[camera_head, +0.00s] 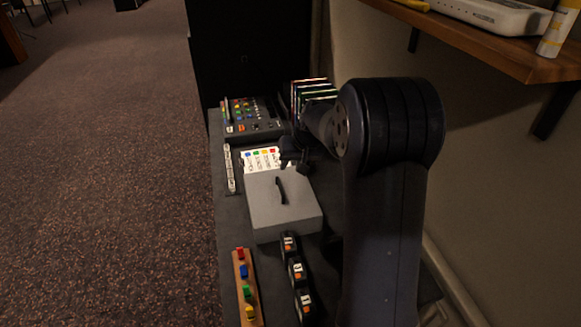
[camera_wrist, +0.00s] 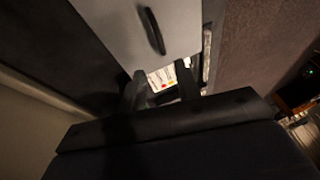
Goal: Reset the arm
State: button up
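My gripper (camera_head: 296,158) hangs over the desk (camera_head: 226,205), just behind the grey box and above the near right part of the white card. In the wrist view its two dark fingers (camera_wrist: 162,84) stand apart with nothing held between them. The white card (camera_head: 257,160) with coloured marks shows beyond the gap, also in the wrist view (camera_wrist: 160,74). My arm reaches from the right side and hides part of the desk.
A grey box (camera_head: 262,205) with a black handle stands mid-desk, also in the wrist view (camera_wrist: 181,21). A mixer (camera_head: 252,116) and upright coloured cases (camera_head: 312,90) stand behind. Several numbered black items (camera_head: 297,270) and a wooden button strip (camera_head: 243,285) lie in front. A shelf (camera_head: 480,42) overhangs right.

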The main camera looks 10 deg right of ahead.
aim_at(280, 185)
jog(key=shift+f, duration=0.1)
jog(key=p+x, duration=0.1)
jog(key=x, duration=1.1)
jog(key=shift+f, duration=0.35)
jog(key=shift+r+p, duration=0.35)
jog(key=shift+r, duration=0.05)
jog(key=shift+f, duration=0.1)
